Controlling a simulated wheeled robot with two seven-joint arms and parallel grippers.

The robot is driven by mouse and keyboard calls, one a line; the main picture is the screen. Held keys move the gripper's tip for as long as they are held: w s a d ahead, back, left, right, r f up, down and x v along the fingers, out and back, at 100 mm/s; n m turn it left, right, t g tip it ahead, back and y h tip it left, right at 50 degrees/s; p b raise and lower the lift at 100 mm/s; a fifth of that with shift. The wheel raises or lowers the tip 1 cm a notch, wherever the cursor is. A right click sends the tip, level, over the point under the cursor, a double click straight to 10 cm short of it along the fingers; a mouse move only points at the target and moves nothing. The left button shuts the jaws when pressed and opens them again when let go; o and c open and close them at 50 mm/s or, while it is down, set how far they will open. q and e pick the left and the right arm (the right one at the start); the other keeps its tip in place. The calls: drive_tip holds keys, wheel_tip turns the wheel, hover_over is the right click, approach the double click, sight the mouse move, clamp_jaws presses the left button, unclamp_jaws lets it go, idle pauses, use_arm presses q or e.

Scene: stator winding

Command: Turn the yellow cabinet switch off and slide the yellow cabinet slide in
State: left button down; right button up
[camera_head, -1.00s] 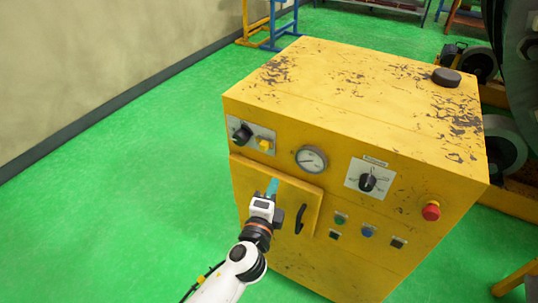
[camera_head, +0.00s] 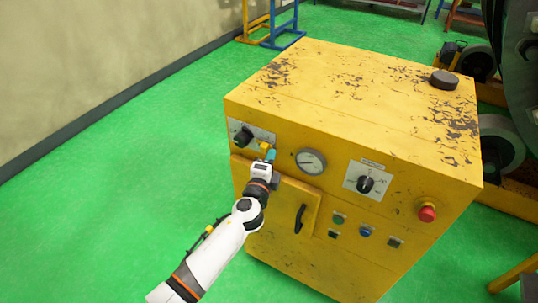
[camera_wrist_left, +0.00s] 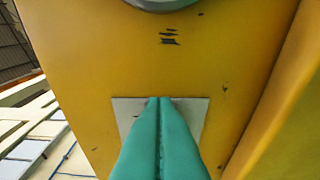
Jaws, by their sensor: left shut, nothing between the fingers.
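The yellow cabinet (camera_head: 340,110) stands in front of me. A pale plate at its upper left front carries a black knob (camera_head: 242,136) and a small yellow piece (camera_head: 264,146). My left gripper (camera_head: 270,154) is shut and empty, its teal fingertips in front of the plate, next to the yellow piece. In the left wrist view the shut fingers (camera_wrist_left: 160,105) overlap the pale plate (camera_wrist_left: 125,112) and hide its middle; contact cannot be told. A yellow panel with a black handle (camera_head: 300,217) sits below the plate. My right gripper is not in view.
A round gauge (camera_head: 311,161), a rotary dial (camera_head: 366,184), several small buttons and a red knob (camera_head: 427,212) are on the cabinet front. Green floor (camera_head: 140,170) is clear to the left. A blue and yellow stand (camera_head: 280,30) is behind.

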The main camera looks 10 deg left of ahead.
use_arm(q)
drive_tip(key=shift+w+a, duration=0.15)
drive_tip(key=shift+w+a, duration=0.2)
drive_tip(key=shift+a, duration=0.35)
drive_tip(key=shift+w+a, duration=0.15)
drive_tip(key=shift+a, duration=0.35)
